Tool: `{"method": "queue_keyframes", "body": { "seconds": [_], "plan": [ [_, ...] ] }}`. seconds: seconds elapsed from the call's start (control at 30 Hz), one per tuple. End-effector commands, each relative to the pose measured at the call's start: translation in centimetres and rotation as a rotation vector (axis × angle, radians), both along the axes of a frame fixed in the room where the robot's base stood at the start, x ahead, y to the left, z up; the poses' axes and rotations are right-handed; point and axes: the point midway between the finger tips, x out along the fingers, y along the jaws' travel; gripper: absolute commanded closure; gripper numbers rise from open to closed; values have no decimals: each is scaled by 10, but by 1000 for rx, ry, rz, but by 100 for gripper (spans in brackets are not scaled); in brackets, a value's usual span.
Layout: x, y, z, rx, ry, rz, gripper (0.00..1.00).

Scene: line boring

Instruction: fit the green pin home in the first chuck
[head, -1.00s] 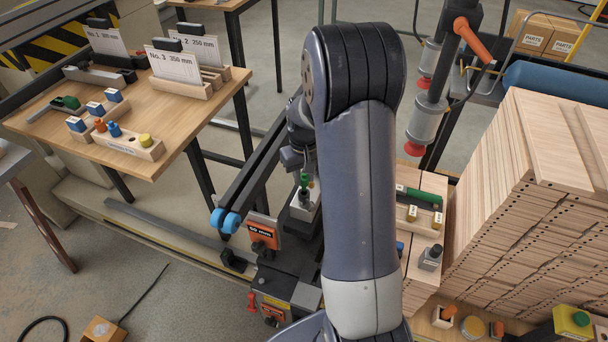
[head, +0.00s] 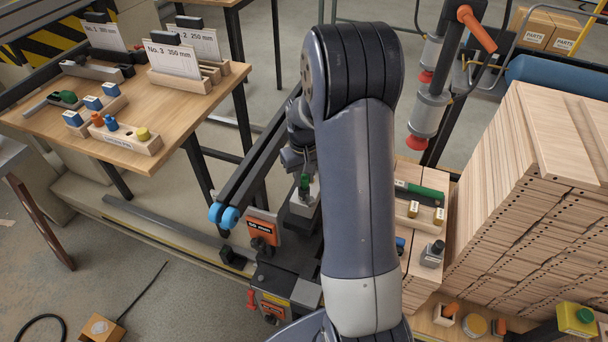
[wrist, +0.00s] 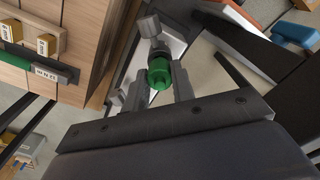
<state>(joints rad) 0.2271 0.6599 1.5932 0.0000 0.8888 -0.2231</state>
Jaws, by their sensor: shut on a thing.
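The green pin (wrist: 160,75) is between the two fingers of my gripper (wrist: 160,84) in the wrist view, which are shut on it. In the head view the green pin (head: 304,184) shows just below my wrist, over a pale block (head: 304,203) on the dark machine. In the wrist view a grey cylindrical part (wrist: 151,26) is just beyond the pin, over a pale surface. I cannot tell whether it is the first chuck, or whether the pin has entered anything. My arm hides part of the machine in the head view.
A wooden rack (head: 418,213) with a green-handled tool and a tall stack of boards (head: 535,210) stand right of my arm. A wooden table (head: 180,115) is at left.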

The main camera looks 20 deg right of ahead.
Motion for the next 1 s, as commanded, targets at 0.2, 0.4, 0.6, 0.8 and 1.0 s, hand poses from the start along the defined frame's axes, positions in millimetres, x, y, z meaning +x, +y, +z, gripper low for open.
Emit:
{"method": "queue_keyframes", "body": {
  "seconds": [0.2, 0.4, 0.6, 0.8, 1.0],
  "plan": [
    [0, 0, -7, 0, 0, 0, 100],
    [0, 0, -12, 0, 0, 0, 100],
    [0, 0, -14, 0, -1, 0, 71],
    [0, 0, -13, 0, 0, 0, 55],
    [0, 0, -13, 0, 0, 0, 50]
  ]
}}
